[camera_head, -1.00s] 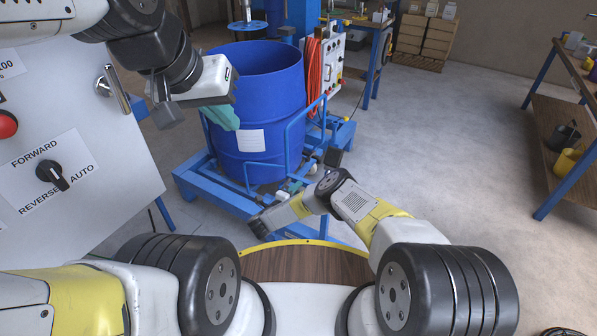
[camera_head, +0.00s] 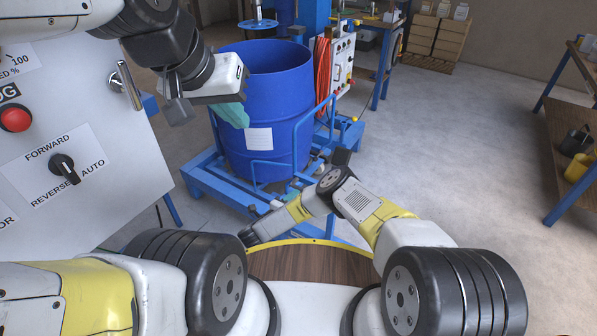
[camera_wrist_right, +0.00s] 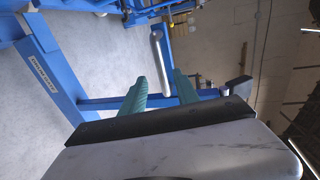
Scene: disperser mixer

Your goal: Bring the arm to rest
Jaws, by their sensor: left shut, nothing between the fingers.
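My left arm comes in from the upper left of the head view. Its gripper (camera_head: 234,116), with teal fingers, is shut and empty. It hangs in front of the upper left side of the blue drum (camera_head: 283,110) in the picture; I cannot tell whether they touch. My right arm (camera_head: 365,205) is folded low in front of my body in the head view, and its fingers cannot be made out there. In the right wrist view, the right gripper (camera_wrist_right: 159,80) has its two teal fingers apart with nothing seen held between them.
A control panel (camera_head: 100,140) with a red button (camera_head: 16,119) and a selector knob (camera_head: 63,168) stands close at left. The drum stands on a blue frame (camera_head: 215,185). A workbench (camera_head: 567,150) is at right. Open floor (camera_head: 470,150) lies between.

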